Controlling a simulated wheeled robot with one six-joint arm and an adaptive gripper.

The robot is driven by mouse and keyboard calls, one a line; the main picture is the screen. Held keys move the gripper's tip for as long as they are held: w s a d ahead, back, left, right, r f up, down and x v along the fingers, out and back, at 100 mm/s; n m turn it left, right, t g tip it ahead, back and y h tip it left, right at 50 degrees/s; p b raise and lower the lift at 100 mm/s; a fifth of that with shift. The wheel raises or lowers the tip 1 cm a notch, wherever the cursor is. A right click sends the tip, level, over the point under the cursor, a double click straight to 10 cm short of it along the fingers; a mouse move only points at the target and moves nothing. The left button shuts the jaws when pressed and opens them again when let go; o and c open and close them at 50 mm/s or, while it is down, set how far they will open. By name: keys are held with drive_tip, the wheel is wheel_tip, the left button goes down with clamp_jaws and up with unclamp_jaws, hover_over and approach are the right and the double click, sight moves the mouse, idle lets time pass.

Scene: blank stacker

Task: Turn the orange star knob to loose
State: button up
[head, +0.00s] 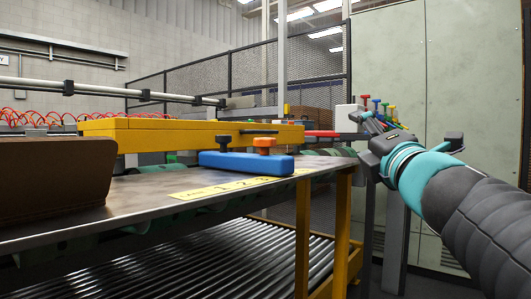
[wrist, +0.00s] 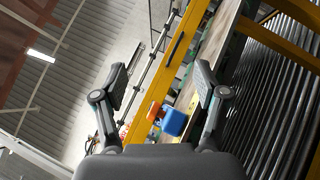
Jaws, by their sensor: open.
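The knob's setting cannot be read.
A yellow beam (head: 190,133) runs behind the blue block. A yellow numbered scale (head: 228,187) lies on the metal table (head: 140,200). A brown stack (head: 55,178) stands at left. Rollers (head: 225,262) lie below. Several coloured knobs (head: 376,103) stand behind my arm.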

sight(272, 141)
drive_tip(key=s+a+n+g+y+b, duration=0.15)
drive_tip(key=a+n+g+y, duration=0.7)
drive_tip(key=n, duration=1.25)
drive_tip(key=shift+t+y, duration=0.25)
drive_tip(key=shift+y, duration=0.1)
drive_tip(key=x, duration=1.3)
drive_tip(key=shift+w+a+f+p, duration=0.25)
drive_tip(key=shift+a+f+p, duration=0.05)
drive_tip(key=shift+f, duration=0.1)
drive_tip(key=c, duration=1.1)
drive_tip(key=shift+d, duration=0.15)
drive_tip(key=shift+c, duration=0.3)
